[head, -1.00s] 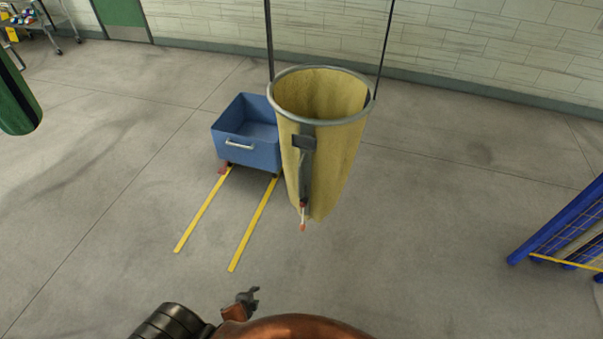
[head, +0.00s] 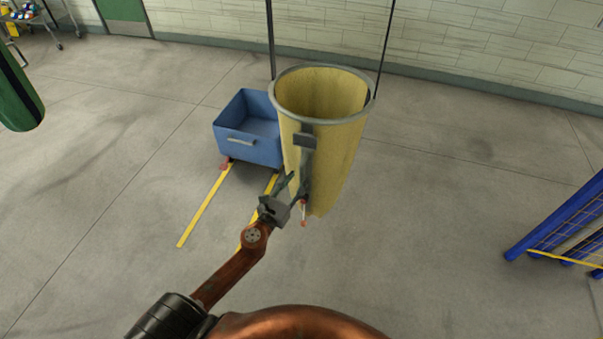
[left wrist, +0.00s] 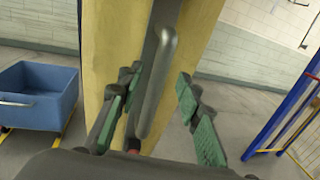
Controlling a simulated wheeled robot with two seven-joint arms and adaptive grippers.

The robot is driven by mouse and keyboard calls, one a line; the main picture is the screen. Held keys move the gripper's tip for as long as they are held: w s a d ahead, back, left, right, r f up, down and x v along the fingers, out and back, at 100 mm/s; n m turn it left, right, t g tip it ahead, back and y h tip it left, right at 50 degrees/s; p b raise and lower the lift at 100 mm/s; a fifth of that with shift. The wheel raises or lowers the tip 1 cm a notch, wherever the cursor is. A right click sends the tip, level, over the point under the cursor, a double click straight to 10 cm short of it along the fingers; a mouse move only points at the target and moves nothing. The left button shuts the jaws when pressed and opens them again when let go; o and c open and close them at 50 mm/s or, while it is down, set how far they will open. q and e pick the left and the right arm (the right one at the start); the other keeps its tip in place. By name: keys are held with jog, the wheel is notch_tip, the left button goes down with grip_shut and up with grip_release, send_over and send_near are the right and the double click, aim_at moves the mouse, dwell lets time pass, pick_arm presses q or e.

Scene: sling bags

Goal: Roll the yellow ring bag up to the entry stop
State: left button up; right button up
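The yellow ring bag (head: 335,145) hangs upright by dark lines from a grey ring, right of a blue bin. A grey strip with a red-tipped end runs down its near side; in the left wrist view a grey bar-like piece (left wrist: 158,85) stands before the yellow cloth (left wrist: 104,50). My left gripper (head: 294,185) is at the bag's lower near side. In the left wrist view its green-padded fingers (left wrist: 155,88) are spread on either side of the grey piece, not visibly closed on it. My right gripper is not in view. I cannot make out the entry stop.
The blue bin (head: 248,148) stands left of the bag, with yellow floor lines (head: 205,208) leading toward me. A green hanging bag (head: 18,95) is at the left edge. A blue frame (head: 560,220) stands at the right. The floor between is clear.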

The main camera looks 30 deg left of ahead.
aim_at(300, 176)
pick_arm(q)
jog(key=w, duration=0.2)
jog(key=shift+w, duration=0.95)
jog(key=shift+w+a, duration=0.1)
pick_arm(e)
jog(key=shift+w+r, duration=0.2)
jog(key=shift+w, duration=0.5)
pick_arm(q)
jog(key=shift+c, duration=0.5)
grip_shut()
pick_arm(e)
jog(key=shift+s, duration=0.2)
